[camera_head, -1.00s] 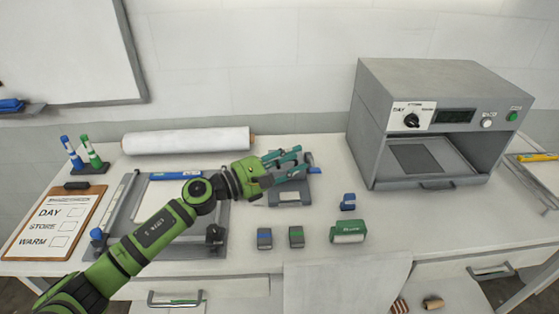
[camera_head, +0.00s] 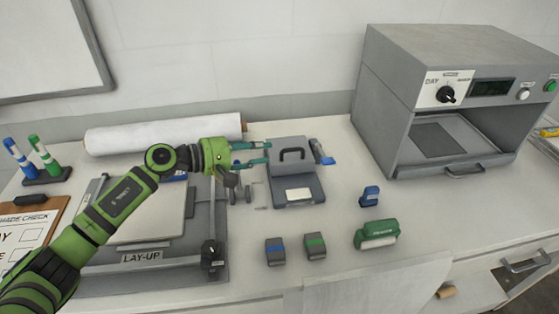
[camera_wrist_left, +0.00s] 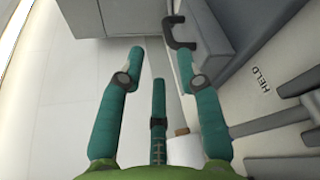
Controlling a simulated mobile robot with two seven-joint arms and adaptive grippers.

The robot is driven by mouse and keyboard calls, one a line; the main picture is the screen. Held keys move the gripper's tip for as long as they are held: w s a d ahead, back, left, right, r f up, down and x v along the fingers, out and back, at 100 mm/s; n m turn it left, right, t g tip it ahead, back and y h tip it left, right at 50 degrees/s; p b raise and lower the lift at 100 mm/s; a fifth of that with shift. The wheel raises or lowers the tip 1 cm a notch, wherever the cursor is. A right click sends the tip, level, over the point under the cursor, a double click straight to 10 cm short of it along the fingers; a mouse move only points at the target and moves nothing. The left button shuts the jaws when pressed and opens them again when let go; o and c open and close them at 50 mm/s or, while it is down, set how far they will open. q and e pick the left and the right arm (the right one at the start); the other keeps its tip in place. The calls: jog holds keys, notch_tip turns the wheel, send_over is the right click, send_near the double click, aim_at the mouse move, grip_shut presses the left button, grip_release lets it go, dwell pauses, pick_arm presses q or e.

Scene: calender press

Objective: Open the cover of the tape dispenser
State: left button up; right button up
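A grey box with a black handle on its upper panel (camera_head: 281,168) stands on the bench right of my left gripper; it appears to be the tape dispenser. A white label is on its low front. I cannot tell whether its cover is fully closed. My left gripper (camera_head: 268,153) has its teal fingers spread and empty, tips beside the box's left edge. In the left wrist view, the open fingers (camera_wrist_left: 160,60) show nothing between them, and the black handle (camera_wrist_left: 178,40) is close to the right fingertip. My right gripper is out of view.
A white roll (camera_head: 120,137) lies behind my arm, and a lay-up frame (camera_head: 180,274) lies under it. Blue and green blocks (camera_head: 275,251) (camera_head: 315,246) and a green item (camera_head: 375,235) stand in front. A grey press (camera_head: 405,75) stands at right.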

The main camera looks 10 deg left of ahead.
aim_at(284, 151)
pick_arm(q)
jog(key=x, duration=0.2)
jog(key=p+x, duration=0.1)
jog(key=x, duration=0.1)
jog(key=f+p+x, duration=0.1)
jog(key=x, duration=0.1)
jog(key=shift+d, duration=0.1)
jog(key=shift+w+d+f+p, duration=0.2)
jog(key=shift+w+d+p, duration=0.1)
jog(key=shift+d, duration=0.05)
jog(key=shift+f, duration=0.1)
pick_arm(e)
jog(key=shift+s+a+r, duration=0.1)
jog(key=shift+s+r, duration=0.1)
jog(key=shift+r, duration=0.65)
pick_arm(q)
jog(key=c, duration=0.7)
grip_shut()
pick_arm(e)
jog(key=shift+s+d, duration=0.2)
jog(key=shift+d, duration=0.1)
